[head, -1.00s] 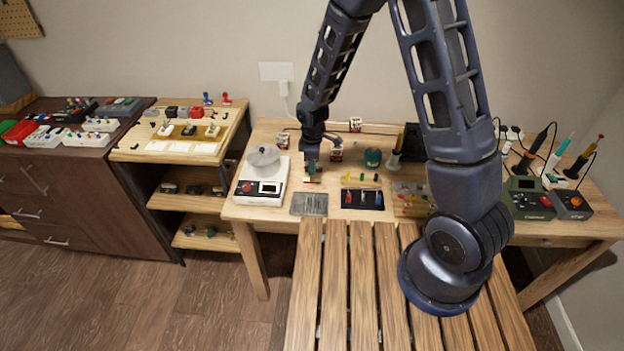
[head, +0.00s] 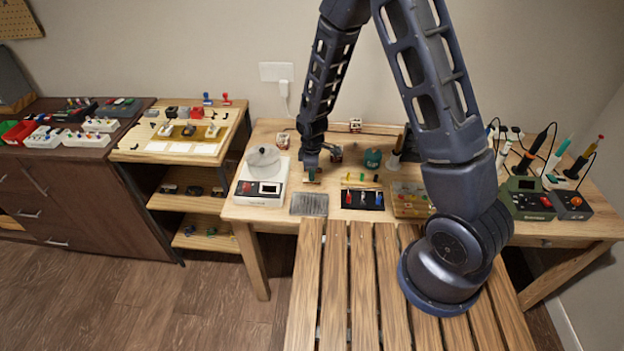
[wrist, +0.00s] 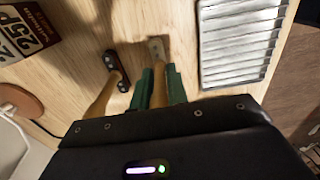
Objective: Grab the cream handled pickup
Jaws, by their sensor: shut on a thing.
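In the head view my gripper (head: 312,174) is low over the wooden workbench (head: 262,140), behind a grey ribbed plate. The held pickup is too small to make out there.
The grey ribbed plate (head: 309,204) lies just in front of my gripper; it also shows in the wrist view (wrist: 240,45). A scale (head: 262,190) stands left. A black mat with small tools (head: 350,200) lies right. Soldering stations (head: 528,200) stand far right.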

